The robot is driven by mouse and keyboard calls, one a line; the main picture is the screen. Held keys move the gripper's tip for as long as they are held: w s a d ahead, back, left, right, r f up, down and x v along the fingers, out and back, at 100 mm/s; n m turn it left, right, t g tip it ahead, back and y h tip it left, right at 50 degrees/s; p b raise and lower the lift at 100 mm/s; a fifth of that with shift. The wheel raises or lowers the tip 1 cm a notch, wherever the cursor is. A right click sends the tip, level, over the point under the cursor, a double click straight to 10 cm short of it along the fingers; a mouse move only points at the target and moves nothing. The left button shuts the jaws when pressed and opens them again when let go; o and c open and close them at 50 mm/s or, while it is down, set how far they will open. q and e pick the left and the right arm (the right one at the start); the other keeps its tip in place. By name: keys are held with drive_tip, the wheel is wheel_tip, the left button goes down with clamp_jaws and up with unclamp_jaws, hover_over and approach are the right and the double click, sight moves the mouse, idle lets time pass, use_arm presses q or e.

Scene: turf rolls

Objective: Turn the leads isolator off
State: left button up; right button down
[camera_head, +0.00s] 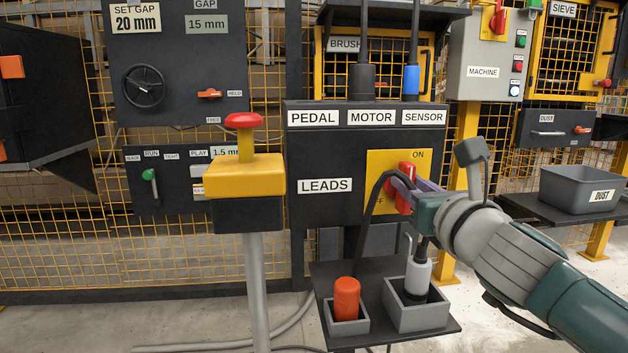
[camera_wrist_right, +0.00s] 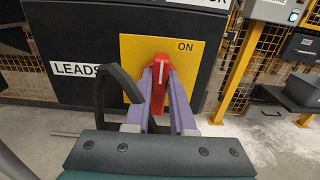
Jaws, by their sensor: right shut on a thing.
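The leads isolator is a red handle (camera_head: 407,172) on a yellow plate (camera_head: 380,158), on the dark box right of the LEADS label (camera_head: 325,186). ON is printed at the plate's top right; a partly hidden label ending in F is at its lower left. The handle stands about upright. My right gripper (camera_head: 402,190) comes in from the right, its purple fingers shut on the handle. In the right wrist view the handle (camera_wrist_right: 159,95) is between the two fingertips (camera_wrist_right: 160,84). My left gripper is not in view.
A black cable loop (camera_head: 368,205) hangs close left of the gripper. Below is a shelf with an orange plug (camera_head: 346,298) and a grey-white plug (camera_head: 418,274) in holders. A red-topped yellow button post (camera_head: 244,175) stands left. A grey DUST bin (camera_head: 570,193) is at right.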

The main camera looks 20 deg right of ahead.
drive_tip(key=shift+n, duration=0.3)
drive_tip(key=shift+w+a+f+n+p, duration=0.15)
drive_tip(key=shift+n+p, duration=0.4)
drive_tip(key=shift+n, duration=2.35)
drive_tip(key=shift+s+a+f+n+p, duration=0.1)
drive_tip(key=shift+a+f+n+p, duration=0.3)
drive_tip(key=shift+n, duration=2.5)
drive_tip(key=shift+w+a+f+n+p, duration=0.1)
drive_tip(key=shift+n+p, duration=0.6)
drive_tip(key=shift+n, duration=2.2)
drive_tip(key=c, duration=0.8)
unclamp_jaws()
drive_tip(key=shift+o, duration=0.2)
